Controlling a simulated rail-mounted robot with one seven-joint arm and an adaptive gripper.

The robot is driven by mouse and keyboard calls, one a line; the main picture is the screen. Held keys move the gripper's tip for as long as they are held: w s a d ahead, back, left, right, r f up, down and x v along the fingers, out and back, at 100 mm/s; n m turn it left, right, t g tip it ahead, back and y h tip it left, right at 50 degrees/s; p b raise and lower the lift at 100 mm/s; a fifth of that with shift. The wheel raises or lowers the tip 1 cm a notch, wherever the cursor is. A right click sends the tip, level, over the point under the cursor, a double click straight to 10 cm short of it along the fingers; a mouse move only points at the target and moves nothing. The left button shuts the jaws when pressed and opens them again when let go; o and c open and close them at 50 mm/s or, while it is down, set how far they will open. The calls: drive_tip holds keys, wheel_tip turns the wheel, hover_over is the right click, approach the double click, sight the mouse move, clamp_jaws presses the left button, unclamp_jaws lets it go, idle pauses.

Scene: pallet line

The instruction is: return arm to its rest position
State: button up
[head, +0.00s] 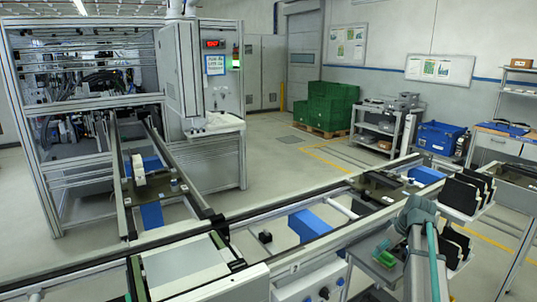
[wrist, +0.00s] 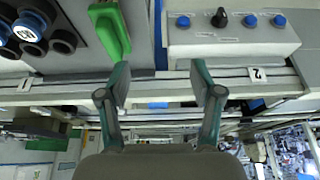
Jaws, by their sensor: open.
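My gripper (wrist: 160,84) shows in the wrist view with its two teal-and-grey fingers spread wide apart. Nothing is between the fingers; the conveyor rail shows through the gap. In the head view my grey and teal arm (head: 420,235) rises at the lower right, in front of the line. The fingertips cannot be made out there.
A control box (wrist: 232,35) with blue buttons and a black knob lies beyond the fingers. A green part (wrist: 112,30) and black cylinders (wrist: 62,40) are at upper left. The conveyor (head: 265,212) crosses the head view; black bins (head: 465,190) stand right of my arm.

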drive_tip(key=s+a+f+m+g, duration=0.15)
drive_tip(key=s+a+f, duration=0.4)
drive_tip(key=f, duration=0.55)
drive_tip(key=s+a+f+m+g, duration=0.15)
drive_tip(key=s+a+f, duration=0.35)
drive_tip(key=f, duration=0.6)
drive_tip(key=s+a+f+g, duration=0.2)
drive_tip(key=s+a+f, duration=0.2)
drive_tip(key=s+f, duration=0.5)
drive_tip(key=s+a+f+m+g, duration=0.1)
drive_tip(key=s+f, duration=0.4)
drive_tip(key=s, duration=0.6)
drive_tip(key=s+a+f+m+g+h, duration=0.1)
drive_tip(key=s+a+f, duration=0.3)
drive_tip(key=s, duration=0.7)
drive_tip(key=s+a+f+m+g+h, duration=0.1)
drive_tip(key=s+a+f+g, duration=0.2)
drive_tip(key=s+f, duration=0.4)
drive_tip(key=s, duration=0.4)
drive_tip(key=shift+a+f+g, duration=0.2)
drive_tip(key=shift+f+g, duration=0.1)
drive_tip(key=shift+f, duration=0.1)
